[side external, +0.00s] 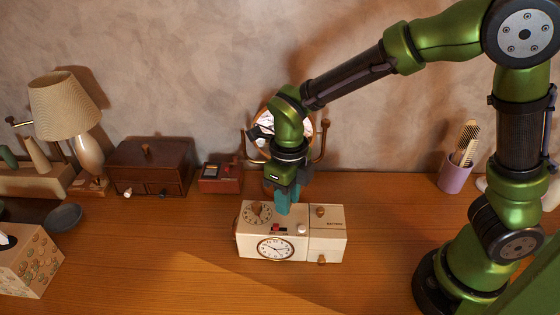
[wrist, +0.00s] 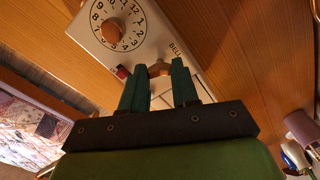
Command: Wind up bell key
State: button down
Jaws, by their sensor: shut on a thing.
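A cream clock box (side external: 328,246) stands on the wooden desk, with a clock face (side external: 276,248) on its front. On its top is a numbered dial (side external: 257,213) with a wooden knob, which also shows in the wrist view (wrist: 112,28). A wooden bell key (wrist: 160,69) sits at the box's edge near the "BELL" lettering. My gripper (wrist: 162,75) has its two teal fingers on either side of this key and is shut on it.
A round mirror (side external: 297,128) stands behind my gripper. A small red box (side external: 221,178), a drawer chest (side external: 152,165) and a lamp (side external: 67,107) are to the left. A purple cup (side external: 455,173) stands to the right. The desk in front of the clock box is clear.

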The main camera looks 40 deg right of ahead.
jog(key=shift+a+m, duration=0.2)
jog(key=shift+m, duration=1.4)
jog(key=c, duration=0.8)
grip_release()
jog(key=shift+d, duration=0.15)
jog(key=shift+c, duration=0.2)
notch_tip(320, 180, up, 17)
